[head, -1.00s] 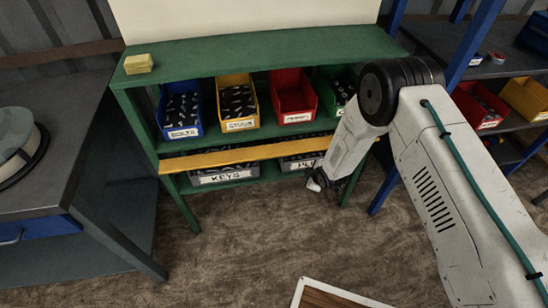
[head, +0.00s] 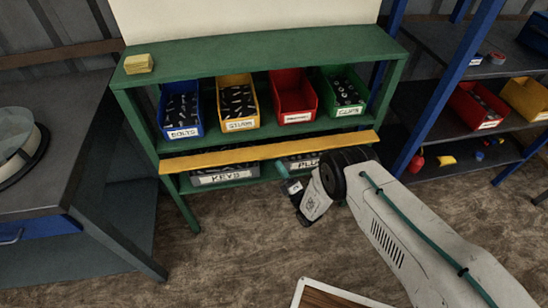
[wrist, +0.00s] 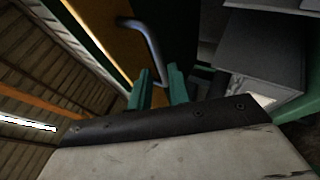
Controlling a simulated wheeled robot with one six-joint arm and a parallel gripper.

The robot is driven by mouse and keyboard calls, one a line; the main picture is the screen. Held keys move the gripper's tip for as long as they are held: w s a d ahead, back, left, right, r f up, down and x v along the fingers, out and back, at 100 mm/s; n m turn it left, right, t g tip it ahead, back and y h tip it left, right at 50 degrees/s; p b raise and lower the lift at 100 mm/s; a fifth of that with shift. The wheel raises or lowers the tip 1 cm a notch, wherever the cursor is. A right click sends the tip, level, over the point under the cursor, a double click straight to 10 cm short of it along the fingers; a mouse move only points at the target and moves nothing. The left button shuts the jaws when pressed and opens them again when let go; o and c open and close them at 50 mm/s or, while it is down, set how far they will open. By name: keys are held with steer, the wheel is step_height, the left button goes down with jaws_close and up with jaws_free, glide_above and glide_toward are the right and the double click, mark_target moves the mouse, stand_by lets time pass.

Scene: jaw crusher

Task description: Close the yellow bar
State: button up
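The yellow bar (head: 265,152) runs across the front of the green shelf, below the upper row of bins, in the head view. My gripper (head: 282,169) is just below the bar, right of its middle, with a teal fingertip showing in front of the lower bins. A yellow surface (wrist: 105,35) and a grey curved handle (wrist: 148,42) lie beyond the fingers there. I cannot tell whether a finger touches the handle.
Blue (head: 182,112), yellow (head: 238,105), red (head: 293,98) and green (head: 343,95) bins stand above the bar. A KEYS bin (head: 224,177) sits below. A dark workbench (head: 60,150) stands left, blue-framed shelving (head: 445,90) right. The floor in front is mostly open.

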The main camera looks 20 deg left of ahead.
mark_target(274, 151)
steer(key=x, duration=0.4)
steer(key=shift+w+a+r, duration=0.2)
steer(key=shift+a, duration=0.1)
jaws_close()
steer(key=r+m+g+h, duration=0.1)
steer(key=h, duration=0.1)
steer(key=s+r+m+g+h, duration=0.1)
steer(key=m+h, duration=0.1)
steer(key=h, duration=0.1)
steer(key=d+r+m+g+h, duration=0.1)
steer(key=g+h, duration=0.1)
steer(key=h, duration=0.1)
steer(key=shift+s+d+r+m, duration=0.1)
steer(key=shift+s+r+m, duration=0.1)
steer(key=shift+s+m, duration=0.15)
step_height(274, 151, up, 2)
steer(key=m+g+h, duration=0.1)
steer(key=g+h, duration=0.2)
steer(key=shift+w, duration=0.1)
steer(key=shift+w+a+r+m+g+h, duration=0.1)
steer(key=shift+r+m+g+h, duration=0.2)
steer(key=shift+g+h, duration=0.3)
steer(key=shift+w+a+r+m+g+h, duration=0.15)
steer(key=shift+r+g+h, duration=0.2)
steer(key=shift+g, duration=0.35)
steer(key=shift+h, duration=0.25)
